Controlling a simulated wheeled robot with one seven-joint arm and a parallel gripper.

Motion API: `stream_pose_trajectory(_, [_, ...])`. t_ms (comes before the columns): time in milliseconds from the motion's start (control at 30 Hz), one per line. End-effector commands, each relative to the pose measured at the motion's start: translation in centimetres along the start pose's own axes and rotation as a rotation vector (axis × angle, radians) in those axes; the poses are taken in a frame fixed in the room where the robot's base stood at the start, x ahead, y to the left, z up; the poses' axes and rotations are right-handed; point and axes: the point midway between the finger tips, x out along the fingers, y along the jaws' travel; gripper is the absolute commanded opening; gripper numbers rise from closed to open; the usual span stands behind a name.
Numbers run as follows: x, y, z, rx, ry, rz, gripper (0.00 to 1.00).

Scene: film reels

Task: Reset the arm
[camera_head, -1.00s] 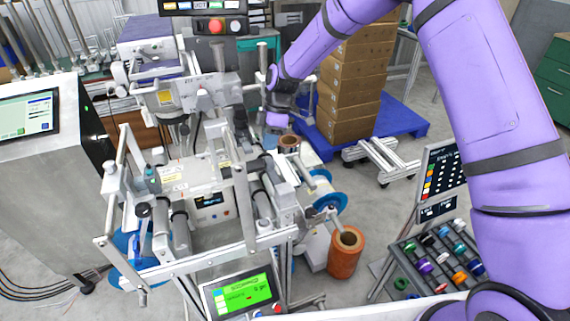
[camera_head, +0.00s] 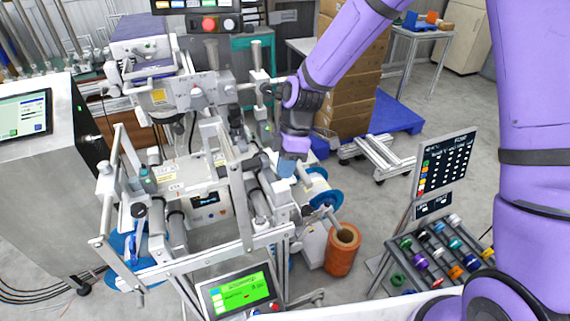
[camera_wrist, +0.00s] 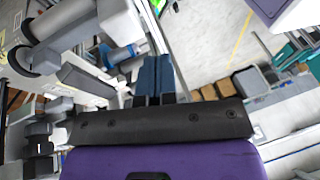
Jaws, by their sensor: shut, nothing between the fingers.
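My gripper (camera_head: 287,167) is at the end of my purple arm, over the right side of the grey film-reel machine (camera_head: 205,175) in the head view. In the wrist view my gripper's blue fingers (camera_wrist: 154,74) lie side by side, shut and empty. The machine's rollers (camera_wrist: 62,40) are at the upper left of the wrist view, apart from the fingers. I cannot tell in the head view whether the fingertips touch the machine.
An orange roll (camera_head: 342,250) stands on the floor right of the machine. A rack of coloured spools (camera_head: 440,250) and a sign panel (camera_head: 446,163) stand further right. Stacked boxes (camera_head: 345,100) are behind, by a blue pallet (camera_head: 398,117).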

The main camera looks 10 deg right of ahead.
Motion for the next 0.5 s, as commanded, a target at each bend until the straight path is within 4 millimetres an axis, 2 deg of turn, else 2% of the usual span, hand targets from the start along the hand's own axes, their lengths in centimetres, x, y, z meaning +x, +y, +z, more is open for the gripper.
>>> stream_pose_trajectory(167, [0.0,-0.3,0.1,0.001,0.000,0.001,0.00])
stream_pose_trajectory(267, [-0.7,-0.5,0.3,0.020,-0.008,0.014,0.00])
stream_pose_trajectory(367, [-2.4,-1.0,0.9,0.072,-0.028,0.046,0.00])
stream_pose_trajectory(500, [-6.2,-2.5,2.4,0.199,-0.066,0.118,0.00])
